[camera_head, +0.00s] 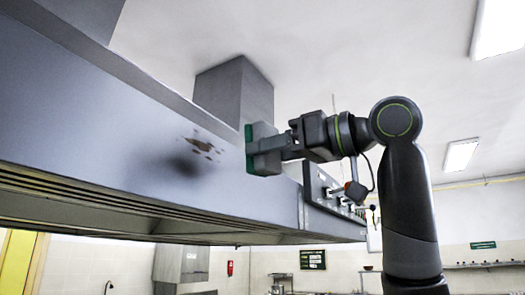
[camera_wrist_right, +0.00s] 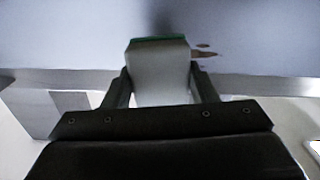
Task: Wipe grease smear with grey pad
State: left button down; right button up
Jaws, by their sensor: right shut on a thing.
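The brown grease smear (camera_head: 202,146) is a patch of several spots on the front face of the grey hood (camera_head: 120,135). Part of the smear (camera_wrist_right: 204,52) also shows in the right wrist view, just right of the pad. My right gripper (camera_head: 270,150) is shut on the grey pad (camera_head: 263,158), which has a green face turned toward the hood. In the right wrist view the pad (camera_wrist_right: 159,75) sits between both fingers. The pad is to the right of the smear in the head view. I cannot tell whether it touches the hood. My left gripper is not in view.
The hood's lower edge runs across the view above a tiled wall. A grey duct (camera_head: 235,92) rises behind the hood. A panel with knobs (camera_head: 335,198) is at the hood's right end, below my right arm.

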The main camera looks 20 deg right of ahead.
aim_at(223, 162)
jog(key=shift+w+r, duration=0.15)
jog(key=shift+w+a+p, duration=0.4)
jog(key=shift+w+p, duration=0.15)
jog(key=x, duration=0.3)
jog(key=shift+w+a+p, duration=0.2)
jog(key=shift+p, duration=0.2)
jog(key=shift+s, duration=0.1)
jog(key=shift+x, duration=0.95)
